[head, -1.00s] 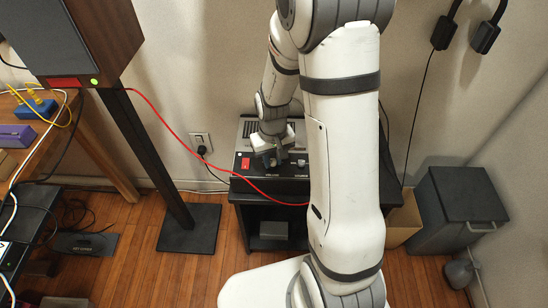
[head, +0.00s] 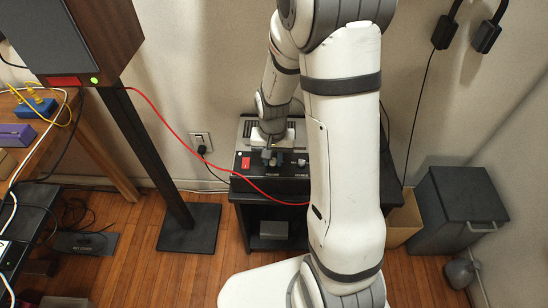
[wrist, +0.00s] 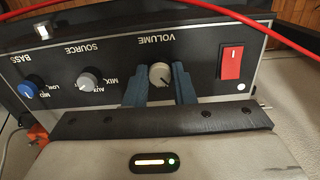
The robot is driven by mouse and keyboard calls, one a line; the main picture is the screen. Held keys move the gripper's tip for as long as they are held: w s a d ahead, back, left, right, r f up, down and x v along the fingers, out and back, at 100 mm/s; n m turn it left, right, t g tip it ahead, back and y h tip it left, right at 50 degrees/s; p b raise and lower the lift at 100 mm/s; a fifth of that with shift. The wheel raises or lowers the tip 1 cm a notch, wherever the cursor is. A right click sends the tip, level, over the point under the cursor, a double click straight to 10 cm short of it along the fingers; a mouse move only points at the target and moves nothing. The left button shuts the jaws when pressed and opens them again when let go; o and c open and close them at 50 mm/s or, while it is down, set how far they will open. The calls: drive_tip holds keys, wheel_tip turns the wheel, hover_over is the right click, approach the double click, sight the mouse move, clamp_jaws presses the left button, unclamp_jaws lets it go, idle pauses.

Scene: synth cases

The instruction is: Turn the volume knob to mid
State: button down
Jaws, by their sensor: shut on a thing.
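The volume knob (wrist: 160,75) is a small round grey knob on the black front panel (wrist: 205,70) of the amplifier (head: 262,184), under an upside-down VOLUME label in the wrist view. My gripper (wrist: 160,80) is shut on it, with one blue-grey finger on each side. A pale mark shows on the knob's face, but its exact setting is too small to read. In the head view my gripper (head: 269,156) comes down over the panel and hides most of the knob.
A grey source knob (wrist: 88,82), a blue bass knob (wrist: 31,87) and a red switch (wrist: 232,61) share the panel. A red cable (head: 160,118) runs from the speaker (head: 115,40) past the amplifier's front. A grey bin (head: 455,210) stands right.

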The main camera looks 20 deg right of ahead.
sight(273, 161)
drive_tip(key=m, duration=0.7)
idle(0.5)
drive_tip(key=c, duration=1.2)
unclamp_jaws()
drive_tip(key=shift+r+p, duration=0.55)
drive_tip(key=shift+r, duration=3.35)
